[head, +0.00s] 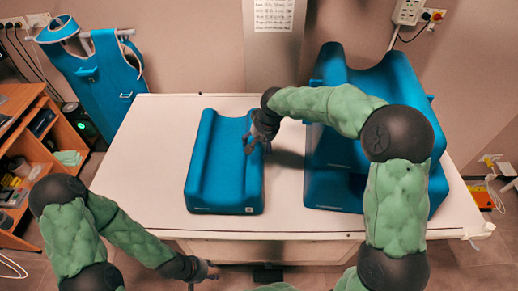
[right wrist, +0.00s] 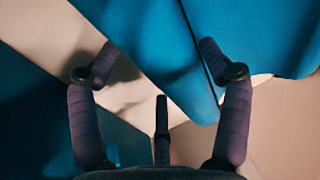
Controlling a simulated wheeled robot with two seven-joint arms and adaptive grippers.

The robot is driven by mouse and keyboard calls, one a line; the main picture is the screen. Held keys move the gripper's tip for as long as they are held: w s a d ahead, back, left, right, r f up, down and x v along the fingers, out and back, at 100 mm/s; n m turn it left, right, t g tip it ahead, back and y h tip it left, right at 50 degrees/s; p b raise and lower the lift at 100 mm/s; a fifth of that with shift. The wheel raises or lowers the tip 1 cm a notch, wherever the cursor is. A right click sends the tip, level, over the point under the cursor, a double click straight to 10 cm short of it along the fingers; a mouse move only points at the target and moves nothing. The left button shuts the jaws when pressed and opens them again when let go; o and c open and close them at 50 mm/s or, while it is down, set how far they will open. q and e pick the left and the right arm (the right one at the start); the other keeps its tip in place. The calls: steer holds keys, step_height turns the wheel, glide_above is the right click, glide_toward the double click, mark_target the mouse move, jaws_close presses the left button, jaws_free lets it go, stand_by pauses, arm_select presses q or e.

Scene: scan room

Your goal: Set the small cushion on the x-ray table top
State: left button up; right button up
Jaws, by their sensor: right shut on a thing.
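The small blue cushion (head: 222,165), a long block with a hollowed top, is over the left-middle part of the white table top (head: 150,140). I cannot tell whether it rests on the top or is held slightly above it. My right gripper (head: 258,138) is at the cushion's right edge and is shut on it. In the right wrist view the gripper's fingers (right wrist: 165,75) stand apart, with blue material (right wrist: 180,60) between and beyond them. My left gripper (head: 203,272) is low, in front of the table's front edge, away from the cushion; its opening is unclear.
Larger blue cushions (head: 335,185) are stacked on the right part of the table, partly hidden by my right arm. A blue apron (head: 95,75) hangs behind the table's left end. A wooden shelf (head: 25,125) stands at the left. The table's left end is clear.

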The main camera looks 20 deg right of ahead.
step_height(320, 180, down, 2)
steer(key=shift+f, duration=0.15)
steer(key=o, duration=1.7)
steer(key=shift+f, duration=0.1)
steer(key=shift+c, duration=0.2)
steer(key=p+v, duration=0.2)
steer(key=v, duration=1)
